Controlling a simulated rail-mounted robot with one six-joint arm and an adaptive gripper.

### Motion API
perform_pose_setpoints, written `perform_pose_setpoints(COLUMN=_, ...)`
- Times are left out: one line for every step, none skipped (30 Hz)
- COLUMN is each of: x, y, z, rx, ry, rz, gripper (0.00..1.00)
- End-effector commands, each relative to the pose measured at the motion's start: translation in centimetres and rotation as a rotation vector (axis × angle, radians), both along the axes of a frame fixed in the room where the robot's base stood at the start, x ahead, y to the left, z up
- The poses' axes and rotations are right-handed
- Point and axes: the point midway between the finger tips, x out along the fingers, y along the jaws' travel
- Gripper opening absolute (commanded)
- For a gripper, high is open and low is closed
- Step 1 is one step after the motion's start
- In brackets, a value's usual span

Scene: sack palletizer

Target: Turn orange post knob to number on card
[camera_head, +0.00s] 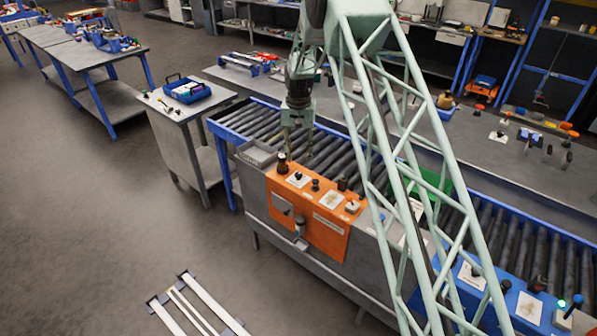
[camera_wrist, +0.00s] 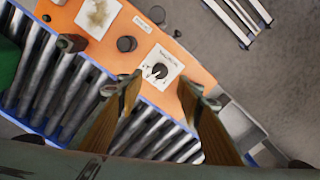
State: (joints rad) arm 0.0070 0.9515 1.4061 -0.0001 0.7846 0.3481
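The orange post (camera_head: 308,222) is a box-shaped panel on the conveyor's near side. Near its left end, a dark knob (camera_head: 298,176) sits on a white dial plate; in the wrist view this knob (camera_wrist: 160,71) shows with marks around it too small to read. A card (camera_head: 332,201) with a brownish picture lies on the panel top; it also shows in the wrist view (camera_wrist: 98,14), its number not readable. My gripper (camera_head: 297,150) is open and empty above the panel's left end. In the wrist view its fingers (camera_wrist: 164,90) spread either side of the dial plate's lower edge.
The roller conveyor (camera_head: 262,125) runs behind. A blue panel (camera_head: 520,305) stands at right. A side table (camera_head: 190,105) with a blue toolbox stands left. The floor in front is mostly free.

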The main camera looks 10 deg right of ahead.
Motion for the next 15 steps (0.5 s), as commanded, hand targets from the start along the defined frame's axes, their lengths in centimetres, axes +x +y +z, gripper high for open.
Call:
perform_pose_setpoints(x=0.0, y=0.0, z=-0.7, rx=0.0, ry=0.0, rz=0.0, gripper=0.34)
perform_pose_setpoints(x=0.0, y=0.0, z=-1.1, rx=0.0, ry=0.001, rz=0.0, gripper=0.34)
perform_pose_setpoints(x=0.0, y=0.0, z=-1.7, rx=-0.001, ry=0.001, rz=0.0, gripper=0.34)
perform_pose_setpoints(x=-0.1, y=0.0, z=-2.1, rx=0.0, ry=0.002, rz=0.0, gripper=0.34)
perform_pose_setpoints(x=-0.1, y=0.0, z=-2.5, rx=0.0, ry=0.002, rz=0.0, gripper=0.34)
perform_pose_setpoints(x=0.0, y=0.0, z=-3.0, rx=0.0, ry=0.001, rz=0.0, gripper=0.34)
perform_pose_setpoints(x=0.0, y=0.0, z=-3.4, rx=0.0, ry=0.0, rz=0.0, gripper=0.34)
perform_pose_setpoints(x=0.0, y=0.0, z=-3.7, rx=0.0, ry=0.0, rz=0.0, gripper=0.34)
perform_pose_setpoints(x=0.0, y=0.0, z=-4.3, rx=0.0, ry=0.001, rz=0.0, gripper=0.34)
perform_pose_setpoints(x=0.0, y=0.0, z=-4.7, rx=0.0, ry=0.001, rz=0.0, gripper=0.34)
perform_pose_setpoints(x=0.0, y=0.0, z=-5.0, rx=-0.001, ry=0.001, rz=0.0, gripper=0.34)
perform_pose_setpoints(x=0.0, y=0.0, z=-5.5, rx=0.0, ry=0.001, rz=0.0, gripper=0.34)
perform_pose_setpoints(x=0.0, y=0.0, z=-5.8, rx=0.0, ry=0.0, rz=0.0, gripper=0.34)
perform_pose_setpoints(x=0.0, y=0.0, z=-6.0, rx=0.0, ry=0.0, rz=0.0, gripper=0.34)
perform_pose_setpoints(x=0.0, y=0.0, z=-6.4, rx=0.0, ry=0.0, rz=0.0, gripper=0.34)
